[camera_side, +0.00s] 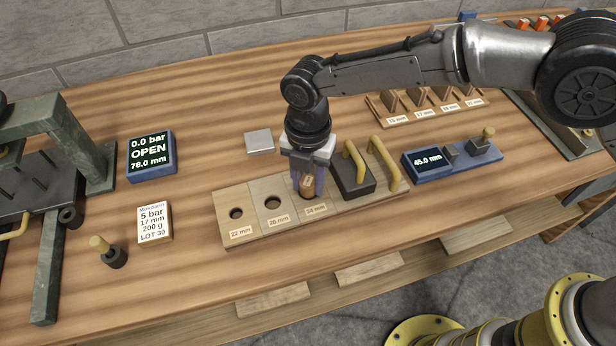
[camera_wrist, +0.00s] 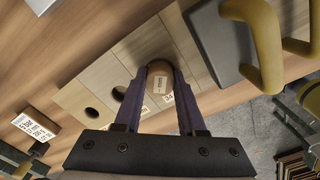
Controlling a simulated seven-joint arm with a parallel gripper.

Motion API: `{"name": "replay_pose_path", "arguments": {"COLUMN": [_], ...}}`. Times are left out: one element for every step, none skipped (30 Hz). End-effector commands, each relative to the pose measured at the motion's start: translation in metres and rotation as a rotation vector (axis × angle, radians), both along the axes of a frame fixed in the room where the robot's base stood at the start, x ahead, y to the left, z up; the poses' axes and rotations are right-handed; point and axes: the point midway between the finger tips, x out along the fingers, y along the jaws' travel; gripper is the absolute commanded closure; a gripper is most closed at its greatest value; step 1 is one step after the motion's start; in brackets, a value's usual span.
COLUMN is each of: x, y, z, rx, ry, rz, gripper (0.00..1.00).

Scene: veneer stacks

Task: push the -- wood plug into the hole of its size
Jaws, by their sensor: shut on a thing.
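The wood plug (camera_side: 308,184) is a short brown cylinder with a small pale label. It stands upright between the purple fingers of my gripper (camera_side: 309,190), which is shut on it. It also shows in the wrist view (camera_wrist: 159,78) between the fingertips (camera_wrist: 160,92). The pale wooden hole board (camera_side: 258,228) has open round holes marked 22 mm (camera_side: 236,213) and 28 mm (camera_side: 272,204). The plug is over the third, right-hand section, whose label seems to read 34 mm. The plug and fingers hide the hole there, so I cannot tell how deep the plug sits.
A dark block with a yellow handle (camera_side: 354,178) stands close right of my gripper, on the board's line. A blue gauge reading 45.0 mm (camera_side: 428,161) is farther right. A metal plate (camera_side: 259,141) lies behind. A blue display (camera_side: 150,155) and a card (camera_side: 154,222) stand left.

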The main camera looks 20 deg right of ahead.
Motion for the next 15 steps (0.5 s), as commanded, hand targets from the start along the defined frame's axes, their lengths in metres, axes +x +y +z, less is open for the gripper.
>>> {"name": "replay_pose_path", "arguments": {"x": [-0.0002,-0.0001,-0.0002,-0.0002,-0.0002,-0.0002,-0.0003,-0.0002,-0.0001,-0.0002,-0.0002,-0.0002,-0.0001,-0.0001,-0.0001], "y": [-0.0001,-0.0002,-0.0001,-0.0001,-0.0001,-0.0001,-0.0002,-0.0001,-0.0002,-0.0001,-0.0001,-0.0001,-0.0002,-0.0002,-0.0001], "z": [-0.0015,-0.0021,-0.0029,-0.0035,-0.0041,-0.0049,-0.0056,-0.0058,-0.0057,-0.0057,-0.0056,-0.0052,-0.0047,-0.004,-0.0029], "rx": [-0.001,-0.001,-0.001,-0.001,-0.001,-0.001,-0.001,-0.001,-0.001,-0.001,-0.001,-0.001,-0.001,-0.001,-0.001], "ry": [0.001,0.001,0.001,0.001,0.001,0.001,0.001,0.001,0.001,0.001,0.001,0.001,0.001,0.001,0.001], "rz": [0.0,0.0,0.0,0.0,0.0,0.0,0.0,0.0,0.0,0.0,0.0,0.0,0.0,0.0,0.0], "gripper": [1.0,1.0,1.0,1.0,1.0,1.0,1.0,1.0,1.0,1.0,1.0,1.0,1.0,1.0,1.0]}}
